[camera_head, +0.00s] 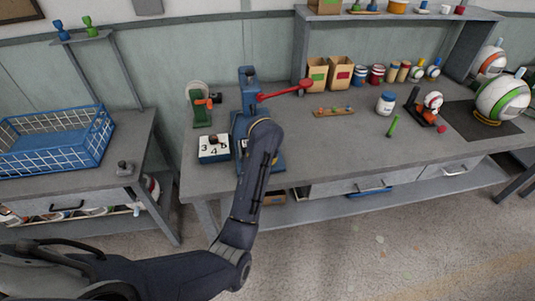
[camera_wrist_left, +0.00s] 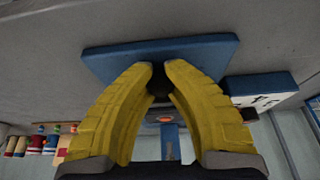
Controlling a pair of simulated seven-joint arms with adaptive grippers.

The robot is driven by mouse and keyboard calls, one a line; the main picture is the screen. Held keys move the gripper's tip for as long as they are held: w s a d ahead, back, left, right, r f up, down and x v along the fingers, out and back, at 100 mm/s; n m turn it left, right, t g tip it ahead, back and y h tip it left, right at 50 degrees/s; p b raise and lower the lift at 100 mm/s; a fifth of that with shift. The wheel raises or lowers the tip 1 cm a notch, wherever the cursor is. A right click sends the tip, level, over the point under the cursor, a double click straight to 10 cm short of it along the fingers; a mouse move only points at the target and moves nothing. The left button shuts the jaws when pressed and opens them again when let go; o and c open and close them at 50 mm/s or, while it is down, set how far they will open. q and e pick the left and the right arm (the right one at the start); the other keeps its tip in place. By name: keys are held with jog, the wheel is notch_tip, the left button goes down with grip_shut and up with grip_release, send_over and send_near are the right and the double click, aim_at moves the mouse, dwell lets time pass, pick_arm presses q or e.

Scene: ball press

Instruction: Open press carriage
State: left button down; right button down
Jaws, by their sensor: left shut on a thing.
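The blue press (camera_head: 247,78) stands on the grey workbench, with a red lever (camera_head: 285,91) reaching out to the right from its upper part. My left arm covers much of its lower front in the head view. In the left wrist view, the yellow fingers of my left gripper (camera_wrist_left: 158,72) are closed around a small dark knob (camera_wrist_left: 159,84). A blue plate (camera_wrist_left: 205,50) of the press lies just beyond the fingertips. The carriage is mostly hidden, and I cannot tell its position. My right gripper is in neither view.
A white and blue numbered block (camera_head: 213,149) sits close left of the press, and a green device (camera_head: 201,110) stands behind it. A small wooden tray (camera_head: 333,112) and a lidded jar (camera_head: 385,103) are to the right. The front middle of the bench (camera_head: 340,150) is clear.

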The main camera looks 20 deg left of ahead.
pick_arm(q)
jog(key=shift+s+d+r, duration=0.15)
jog(key=shift+s+d, duration=0.2)
jog(key=shift+d, duration=0.1)
jog(key=c, duration=1.1)
grip_release()
jog(key=shift+a, duration=0.2)
